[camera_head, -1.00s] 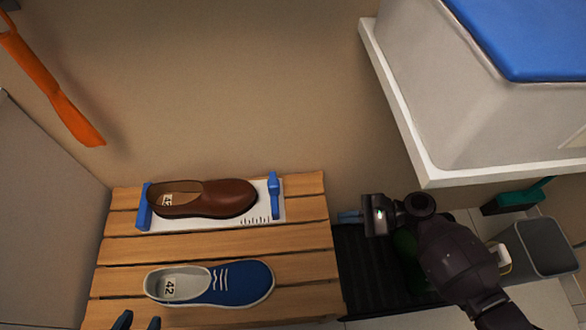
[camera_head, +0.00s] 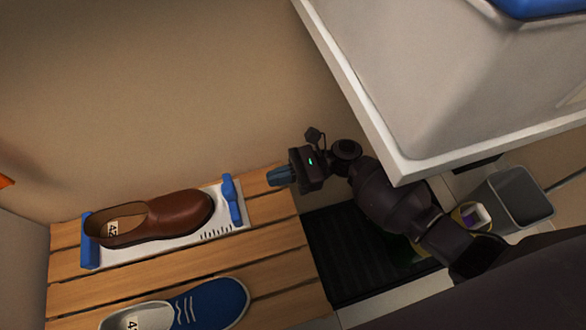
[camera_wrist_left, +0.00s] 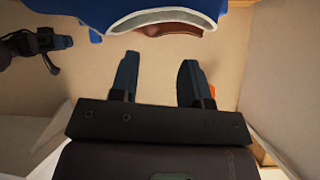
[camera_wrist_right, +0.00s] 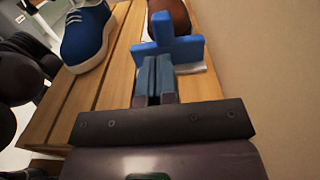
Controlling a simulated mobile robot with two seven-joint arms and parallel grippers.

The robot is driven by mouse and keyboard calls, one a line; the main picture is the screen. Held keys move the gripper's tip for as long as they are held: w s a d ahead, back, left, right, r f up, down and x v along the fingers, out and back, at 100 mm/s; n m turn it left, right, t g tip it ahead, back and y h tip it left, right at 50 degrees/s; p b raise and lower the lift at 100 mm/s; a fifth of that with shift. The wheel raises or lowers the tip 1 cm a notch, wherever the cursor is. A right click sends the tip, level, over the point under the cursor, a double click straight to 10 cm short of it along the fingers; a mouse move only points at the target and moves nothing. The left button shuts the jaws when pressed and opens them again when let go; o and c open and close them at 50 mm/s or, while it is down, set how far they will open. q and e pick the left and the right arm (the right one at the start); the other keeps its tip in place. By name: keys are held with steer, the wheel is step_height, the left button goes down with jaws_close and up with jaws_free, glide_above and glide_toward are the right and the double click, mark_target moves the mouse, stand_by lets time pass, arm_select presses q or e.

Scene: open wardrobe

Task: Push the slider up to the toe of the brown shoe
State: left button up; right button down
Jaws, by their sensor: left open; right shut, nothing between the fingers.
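The brown shoe (camera_head: 150,220) lies on a white measuring board (camera_head: 212,223) with its toe to the right. The blue slider (camera_head: 232,203) stands at the board's right end, a narrow gap from the toe. My right gripper (camera_head: 277,177) is shut and empty, to the right of the slider. In the right wrist view its fingers (camera_wrist_right: 156,76) point at the slider (camera_wrist_right: 170,46), with the brown shoe (camera_wrist_right: 172,18) behind; I cannot tell whether they touch. My left gripper (camera_wrist_left: 158,78) is open and empty in the left wrist view, outside the head view.
The slatted bench (camera_head: 265,225) carries the board and a blue shoe (camera_head: 215,302) in front. A white box-like unit (camera_head: 400,80) overhangs my right arm. A black mat (camera_head: 345,255) and a grey bin (camera_head: 515,200) are at the right. A wall is behind the board.

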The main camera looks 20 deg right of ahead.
mark_target(235, 189)
steer(key=a+b, duration=0.1)
steer(key=a, duration=0.4)
steer(key=shift+a+f, duration=0.15)
steer(key=shift+a, duration=0.05)
arm_select(q)
steer(key=shift+a, duration=0.15)
arm_select(e)
steer(key=shift+a, duration=0.75)
steer(key=shift+a, duration=0.1)
